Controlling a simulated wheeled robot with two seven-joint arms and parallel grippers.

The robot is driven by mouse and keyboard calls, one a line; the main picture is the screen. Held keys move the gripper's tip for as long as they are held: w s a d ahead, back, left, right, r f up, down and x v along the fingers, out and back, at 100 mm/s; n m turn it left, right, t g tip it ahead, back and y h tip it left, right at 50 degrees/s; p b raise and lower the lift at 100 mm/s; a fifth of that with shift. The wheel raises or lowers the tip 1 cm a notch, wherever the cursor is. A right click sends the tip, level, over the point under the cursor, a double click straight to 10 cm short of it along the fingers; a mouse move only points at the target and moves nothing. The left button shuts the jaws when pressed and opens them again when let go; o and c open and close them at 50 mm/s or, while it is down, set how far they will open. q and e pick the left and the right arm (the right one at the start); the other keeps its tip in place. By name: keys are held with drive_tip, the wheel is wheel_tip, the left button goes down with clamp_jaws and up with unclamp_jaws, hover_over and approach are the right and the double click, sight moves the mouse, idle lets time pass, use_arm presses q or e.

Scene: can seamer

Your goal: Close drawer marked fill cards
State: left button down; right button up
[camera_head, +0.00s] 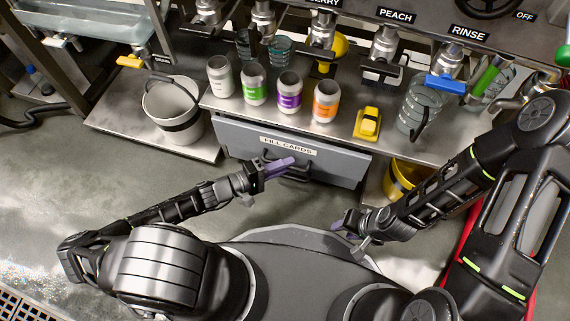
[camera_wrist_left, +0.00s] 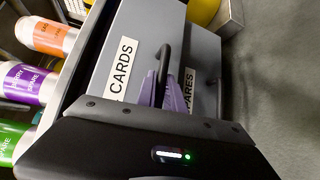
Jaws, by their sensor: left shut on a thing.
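The grey drawer marked FILL CARDS (camera_head: 250,143) sits under the steel counter, and its white label faces me. Its front also fills much of the left wrist view (camera_wrist_left: 140,35). Its black handle (camera_wrist_left: 163,65) stands out from the front. My left gripper (camera_head: 278,167) is at this handle, its purple fingers (camera_wrist_left: 168,92) shut on it and hiding part of it. How far the drawer stands out is hard to tell. My right gripper (camera_head: 350,234) hangs away from the drawer, to its lower right; its finger gap is unclear.
A second drawer marked SPARES (camera_wrist_left: 200,80) lies below. Several labelled cans (camera_head: 289,92) and a yellow object (camera_head: 367,124) stand on the counter above. A white bucket (camera_head: 172,105) is at left, a yellow bucket (camera_head: 402,180) at lower right. The floor in front is clear.

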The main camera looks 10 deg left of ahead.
sight(288, 154)
idle(0.3)
use_arm(q)
drive_tip(key=w+b, duration=0.1)
drive_tip(key=w, duration=0.2)
drive_tip(key=shift+w+d+f, duration=0.1)
drive_tip(key=shift+w+d, duration=0.05)
drive_tip(key=shift+w, duration=0.25)
drive_tip(key=c, duration=1.5)
unclamp_jaws()
drive_tip(key=shift+o, duration=0.2)
drive_tip(key=shift+w, duration=0.1)
drive_tip(key=shift+r, duration=0.2)
